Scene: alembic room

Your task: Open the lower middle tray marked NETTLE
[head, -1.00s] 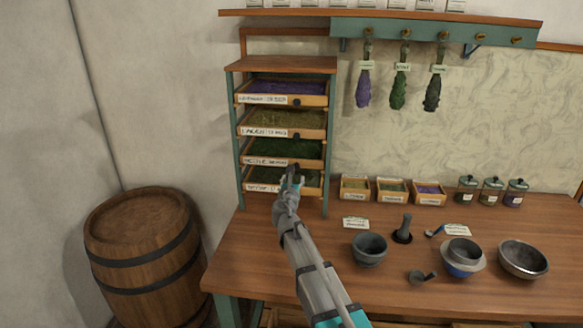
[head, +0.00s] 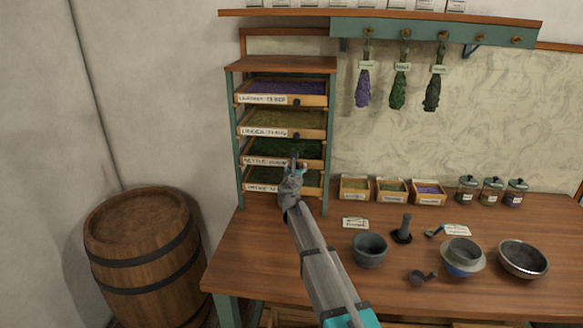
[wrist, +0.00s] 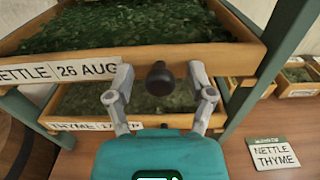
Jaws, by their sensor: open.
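The NETTLE tray (head: 262,161) is the third from the top in a teal-framed wooden rack (head: 332,150). It holds dark green dried herb. In the wrist view its wooden front (wrist: 220,58) carries a white label reading "NETTLE 26 AUG" and a dark round knob (wrist: 160,78). My gripper (wrist: 160,73) is open, with one finger on each side of the knob. Clear gaps show between the knob and both fingers. In the head view my gripper (head: 297,163) is at the tray's front and partly hides its right part and the knob.
The THYME tray (wrist: 75,126) is directly below; the LINDEN tray (head: 262,132) and LAVENDER tray (head: 262,100) are above. A rack post (wrist: 262,75) stands close right of my gripper. Small boxes (head: 355,195), a mortar (head: 369,250) and bowls (head: 523,262) are on the table to the right.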

